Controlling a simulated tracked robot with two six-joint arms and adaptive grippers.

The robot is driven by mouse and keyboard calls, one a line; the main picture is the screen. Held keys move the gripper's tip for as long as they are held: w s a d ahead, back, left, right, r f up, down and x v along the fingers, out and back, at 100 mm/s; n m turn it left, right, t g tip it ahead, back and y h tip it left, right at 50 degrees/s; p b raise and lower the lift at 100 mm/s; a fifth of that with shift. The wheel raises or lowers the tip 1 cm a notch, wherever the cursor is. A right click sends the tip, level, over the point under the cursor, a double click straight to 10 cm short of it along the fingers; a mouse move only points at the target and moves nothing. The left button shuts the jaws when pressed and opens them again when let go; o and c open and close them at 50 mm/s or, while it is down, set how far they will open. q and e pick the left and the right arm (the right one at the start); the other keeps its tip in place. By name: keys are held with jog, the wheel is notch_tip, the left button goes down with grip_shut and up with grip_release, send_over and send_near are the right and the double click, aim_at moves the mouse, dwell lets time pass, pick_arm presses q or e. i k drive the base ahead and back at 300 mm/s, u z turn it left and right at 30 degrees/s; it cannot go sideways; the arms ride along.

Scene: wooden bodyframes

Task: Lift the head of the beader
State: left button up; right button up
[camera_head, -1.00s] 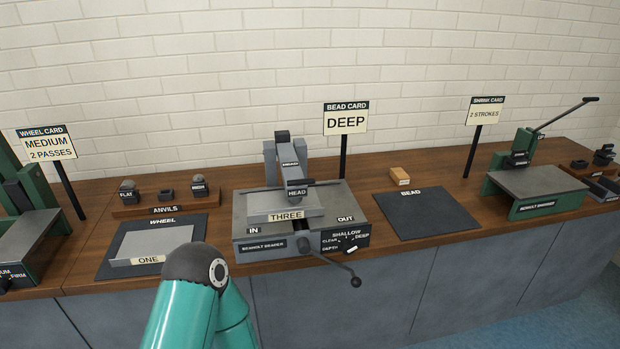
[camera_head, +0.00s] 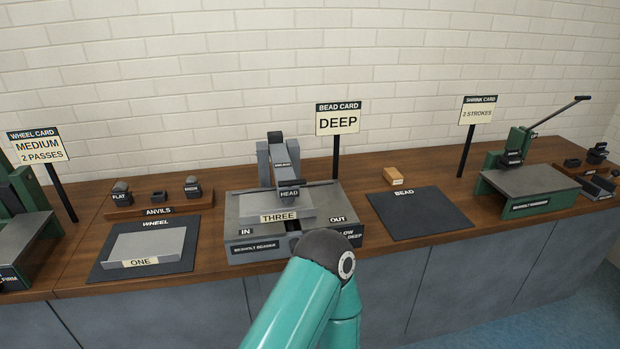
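The beader (camera_head: 256,254) stands at the middle of the bench, a grey machine with IN and OUT marks on its bed. Its head (camera_head: 289,193), labelled HEAD, is down over a grey panel marked THREE (camera_head: 279,217), which lies on the bed. A dark bar runs crosswise by the head. One teal arm of mine comes up from the bottom edge in front of the beader and hides its crank and part of its depth dial. Neither gripper shows.
A panel marked ONE (camera_head: 146,245) lies on the WHEEL mat (camera_head: 100,272) at left. The BEAD mat (camera_head: 420,213) at right is bare. A bead card (camera_head: 338,120) reading DEEP stands behind. A small wooden block (camera_head: 393,176) and the shrinker (camera_head: 528,182) are further right.

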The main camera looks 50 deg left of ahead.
aim_at(288, 185)
jog(key=u, duration=0.1)
jog(key=k, duration=1.2)
jog(key=u, duration=0.3)
jog(key=i, duration=0.95)
